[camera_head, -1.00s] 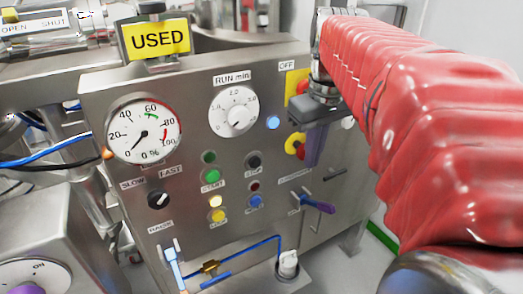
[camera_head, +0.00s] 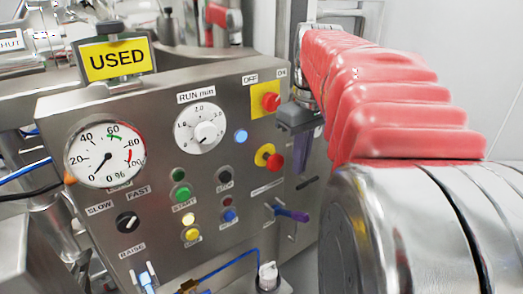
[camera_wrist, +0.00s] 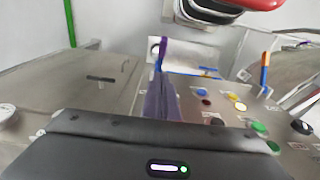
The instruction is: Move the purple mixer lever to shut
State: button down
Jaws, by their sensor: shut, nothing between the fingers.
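The purple mixer lever (camera_head: 292,215) sits low on the right of the steel control panel, its handle pointing right and slightly down in the head view. My gripper (camera_head: 303,170) is shut and empty, fingers pointing down, above and slightly right of the lever, with a visible gap in the picture. In the wrist view my shut fingers (camera_wrist: 162,103) reach up from the dark gripper body. A purple piece (camera_wrist: 163,53) shows at their tip; I cannot tell whether it is the lever. The small labels beside the lever are unreadable.
Two red knobs (camera_head: 271,102) and (camera_head: 274,162) sit on the panel (camera_head: 150,98) left of my gripper. Coloured buttons, a gauge (camera_head: 105,160) and a RUN min dial (camera_head: 200,130) lie further left.

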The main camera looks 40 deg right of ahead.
send_over(298, 213)
jog(key=w, duration=0.2)
jog(key=f, duration=0.8)
jog(key=shift+s+d, duration=0.15)
jog(key=shift+s, duration=0.05)
jog(key=shift+s+f, duration=0.45)
jog(key=shift+f, duration=0.3)
jog(key=shift+s+f, duration=0.45)
jog(key=shift+f, duration=0.25)
jog(key=shift+a, duration=0.2)
jog(key=shift+d, duration=0.15)
jog(key=shift+s+f, duration=0.1)
jog(key=shift+f, duration=0.05)
